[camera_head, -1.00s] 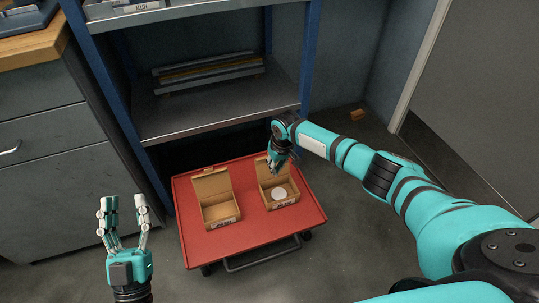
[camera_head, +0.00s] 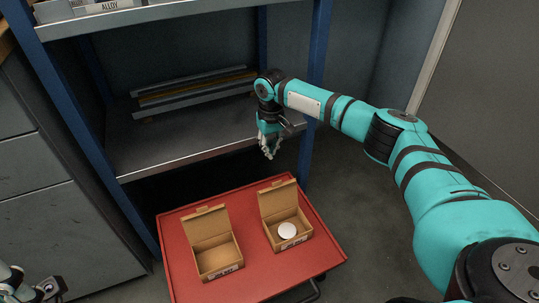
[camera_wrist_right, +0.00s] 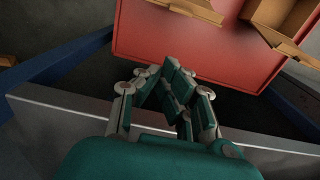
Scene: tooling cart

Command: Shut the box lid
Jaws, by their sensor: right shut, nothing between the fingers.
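Two cardboard boxes sit on a red cart top, both with lids standing open at the back. The left box (camera_head: 218,272) looks empty under its raised lid (camera_head: 206,222). The right box (camera_head: 297,243) holds a white round thing (camera_head: 287,230), and its lid (camera_head: 278,201) is up. My right gripper (camera_head: 270,154) is shut and empty, above and behind the right box's lid, apart from it. In the right wrist view its fingers (camera_wrist_right: 172,72) meet over the shelf edge. My left gripper (camera_head: 32,287) shows only partly at the bottom left corner.
The red cart top (camera_head: 180,240) has bare room around the boxes. A metal shelf (camera_head: 200,152) with blue posts (camera_head: 318,90) stands behind it, with long bars (camera_head: 190,92) lying on it. Grey drawers (camera_head: 50,220) stand at the left.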

